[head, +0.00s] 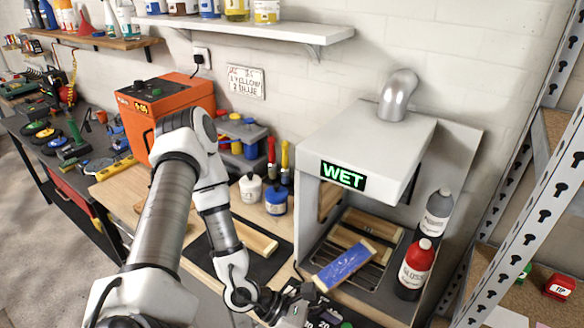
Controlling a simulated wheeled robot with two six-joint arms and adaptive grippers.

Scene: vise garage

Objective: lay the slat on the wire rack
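The slat (343,265) has a blue-painted face and bare wood ends. It is tilted in front of the open booth, over the front part of the wire rack (376,276). Whether it touches the rack I cannot tell. My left gripper (307,291) is at the slat's lower left end and appears shut on it, with the fingers partly hidden. The rack lies on the dark booth floor under a hood with a green "WET" sign (343,176). My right gripper is not in view.
Bare wooden pieces (372,222) are at the back of the booth. Grey (435,215) and red (414,269) bottles stand at its right. A wooden piece (248,236) lies on a black mat left of it. White (250,189) and blue (276,199) paint jars stand behind the mat.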

